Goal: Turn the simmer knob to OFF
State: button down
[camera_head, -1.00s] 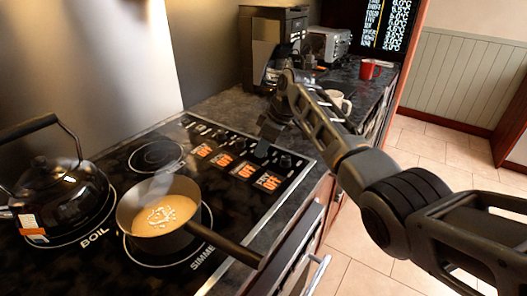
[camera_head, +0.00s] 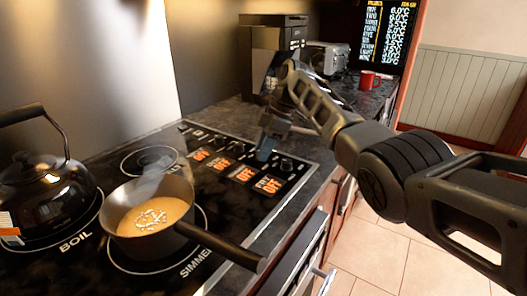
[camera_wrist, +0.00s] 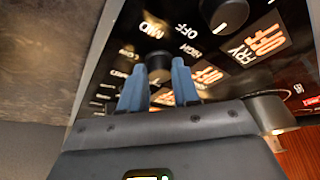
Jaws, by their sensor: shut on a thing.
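The knob is ringed by OFF, LOW, MID and HIGH marks. Its name on the panel is hidden by the fingers, and its pointer cannot be made out. The lit orange display beside it (camera_wrist: 208,75) is partly covered. The neighbouring knob (camera_wrist: 230,14) stands by a display (camera_wrist: 260,45) reading FRY OFF.
A pan (camera_head: 152,213) of pale food stands on the burner marked SIMMER, its handle pointing right. A black kettle (camera_head: 45,195) is at the left. A coffee machine (camera_head: 270,60), a toaster (camera_head: 325,58) and a red mug (camera_head: 369,79) stand on the far counter.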

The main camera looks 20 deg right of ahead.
aim_at(274, 159)
dwell(0.3)
jog(key=c, duration=0.8)
grip_release()
jog(key=shift+b+v, duration=0.35)
jog(key=shift+v, duration=3.55)
jog(key=shift+s+f, duration=0.1)
